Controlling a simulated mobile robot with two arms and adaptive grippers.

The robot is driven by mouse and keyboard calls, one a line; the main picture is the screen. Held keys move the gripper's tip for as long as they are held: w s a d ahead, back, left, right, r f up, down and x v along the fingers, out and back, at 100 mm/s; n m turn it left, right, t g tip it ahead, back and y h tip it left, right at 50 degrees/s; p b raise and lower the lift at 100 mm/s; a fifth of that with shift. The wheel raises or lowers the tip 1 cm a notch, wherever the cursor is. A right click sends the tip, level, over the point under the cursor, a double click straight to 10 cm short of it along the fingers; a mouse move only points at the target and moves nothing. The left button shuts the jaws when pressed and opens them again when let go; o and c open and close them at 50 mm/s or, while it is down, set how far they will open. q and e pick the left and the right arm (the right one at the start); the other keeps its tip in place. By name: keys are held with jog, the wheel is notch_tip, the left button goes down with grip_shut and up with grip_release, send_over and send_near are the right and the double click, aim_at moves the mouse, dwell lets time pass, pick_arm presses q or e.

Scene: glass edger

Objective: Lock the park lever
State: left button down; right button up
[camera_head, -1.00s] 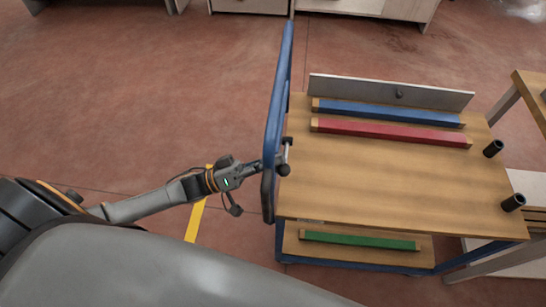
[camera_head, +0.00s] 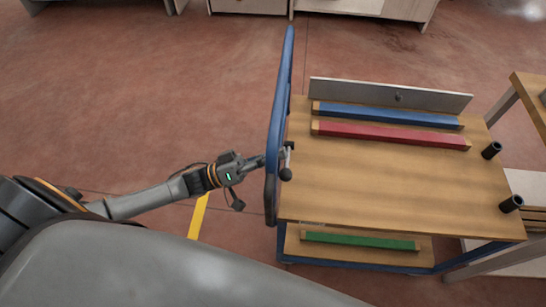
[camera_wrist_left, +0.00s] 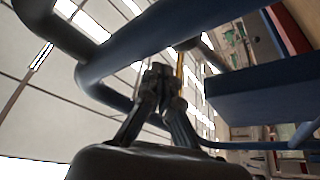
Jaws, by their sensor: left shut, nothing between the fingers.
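The park lever (camera_head: 287,162) is a short grey bar with a dark round knob at its lower end. It sits at the cart's left edge, just inside the blue push handle (camera_head: 276,120). My left gripper (camera_head: 262,160) is shut and empty, with its tips at the handle's outer side, level with the lever. The handle partly hides the tips, and I cannot tell whether they touch anything. In the left wrist view the shut fingers (camera_wrist_left: 160,82) point up beside the blue tube (camera_wrist_left: 140,48). My right gripper is not in view.
The wooden cart top (camera_head: 400,190) carries a blue bar (camera_head: 390,115), a red bar (camera_head: 390,136) and two black posts at its right. A green bar (camera_head: 360,241) lies on the lower shelf. Another table (camera_head: 535,95) stands at right. The floor left of the cart is open.

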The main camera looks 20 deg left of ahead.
pick_arm(q)
jog(key=b+v, duration=0.3)
jog(key=v, duration=0.7)
jog(key=shift+w+a+r+b, duration=0.35)
jog(key=shift+w+b, duration=0.05)
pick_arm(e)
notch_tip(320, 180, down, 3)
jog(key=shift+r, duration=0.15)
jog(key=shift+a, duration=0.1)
